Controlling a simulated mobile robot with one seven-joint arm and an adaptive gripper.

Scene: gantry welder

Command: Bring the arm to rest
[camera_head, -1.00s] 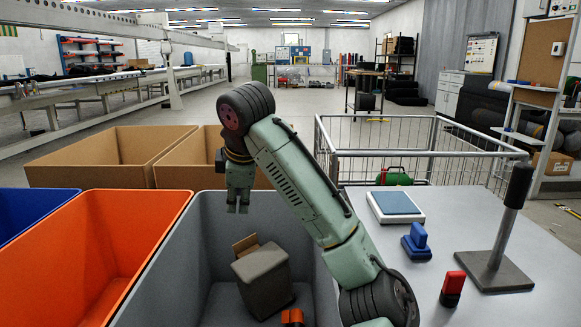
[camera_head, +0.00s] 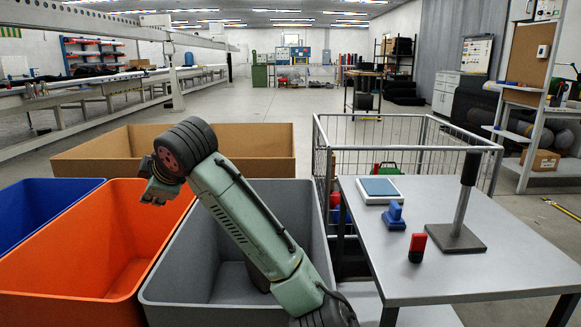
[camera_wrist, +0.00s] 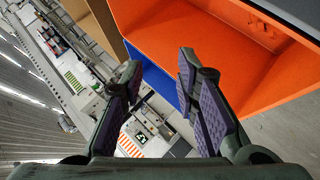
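My arm bends up and to the left across the grey bin (camera_head: 175,280). My gripper (camera_head: 152,198) hangs over the far right part of the orange bin (camera_head: 60,270). In the wrist view my gripper (camera_wrist: 158,72) shows two fingers spread apart with nothing between them. It is open and empty. The wrist is tilted, so that view shows the orange bin (camera_wrist: 215,50) at the top and the hall sideways. A dark grey box (camera_head: 258,277) lies in the grey bin, mostly hidden behind my arm.
A blue bin (camera_head: 40,215) stands at the left and a cardboard box (camera_head: 90,158) behind. A wire cage (camera_head: 420,160) stands back right. The table (camera_head: 470,275) at right bears a scale (camera_head: 380,187), a blue object (camera_head: 394,217), a red-and-black object (camera_head: 417,245) and a post stand (camera_head: 460,235).

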